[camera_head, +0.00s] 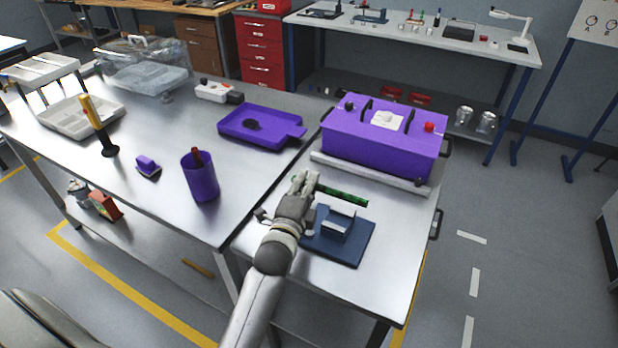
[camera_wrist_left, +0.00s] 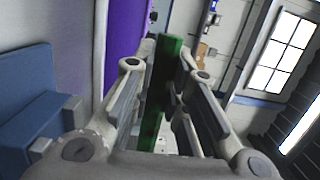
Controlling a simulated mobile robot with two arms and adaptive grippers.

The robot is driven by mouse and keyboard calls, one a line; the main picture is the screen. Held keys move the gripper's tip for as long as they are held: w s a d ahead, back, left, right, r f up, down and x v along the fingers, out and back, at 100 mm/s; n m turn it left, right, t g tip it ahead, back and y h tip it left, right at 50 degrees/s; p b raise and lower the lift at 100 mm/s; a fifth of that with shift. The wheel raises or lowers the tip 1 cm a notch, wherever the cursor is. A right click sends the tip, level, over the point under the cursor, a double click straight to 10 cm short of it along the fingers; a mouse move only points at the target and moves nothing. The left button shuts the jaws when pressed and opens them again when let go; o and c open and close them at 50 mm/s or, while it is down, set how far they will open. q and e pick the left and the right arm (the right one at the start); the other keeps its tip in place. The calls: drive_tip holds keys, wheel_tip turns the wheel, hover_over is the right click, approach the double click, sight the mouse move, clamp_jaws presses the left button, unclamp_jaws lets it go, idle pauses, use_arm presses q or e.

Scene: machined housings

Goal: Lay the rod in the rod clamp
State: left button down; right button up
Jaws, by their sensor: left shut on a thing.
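My left gripper (camera_head: 304,184) is shut on a green rod (camera_head: 345,196). In the head view the rod points out to the right of the fingers, above the table and just behind the rod clamp. The rod (camera_wrist_left: 168,75) also runs between the two fingers in the left wrist view. The rod clamp (camera_head: 338,224) is a small bracket with light faces on a dark blue base plate (camera_head: 350,252), to the right of my left gripper. A blue block that looks like part of the clamp (camera_wrist_left: 35,110) shows at the left of the left wrist view. My right gripper is not in view.
A purple housing (camera_head: 385,145) with handles stands behind the rod, with a light bar along its front. A purple tray (camera_head: 262,128), a purple cup (camera_head: 200,178) and a yellow-handled tool (camera_head: 98,122) stand on the left table. Bare tabletop lies right of the base plate.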

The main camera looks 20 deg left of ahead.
use_arm(q)
wheel_tip(320, 180, down, 6)
drive_tip(key=b, duration=0.5)
drive_tip(key=shift+s+r, duration=0.15)
drive_tip(key=shift+f+b, duration=0.3)
drive_tip(key=shift+b, duration=0.15)
drive_tip(key=shift+f, duration=0.4)
drive_tip(key=shift+f+b, duration=0.4)
drive_tip(key=shift+b, duration=0.05)
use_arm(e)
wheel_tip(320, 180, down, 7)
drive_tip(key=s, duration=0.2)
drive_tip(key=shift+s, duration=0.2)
use_arm(q)
drive_tip(key=shift+f, duration=0.25)
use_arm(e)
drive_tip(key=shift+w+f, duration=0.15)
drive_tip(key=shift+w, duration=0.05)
use_arm(q)
drive_tip(key=shift+f, duration=0.35)
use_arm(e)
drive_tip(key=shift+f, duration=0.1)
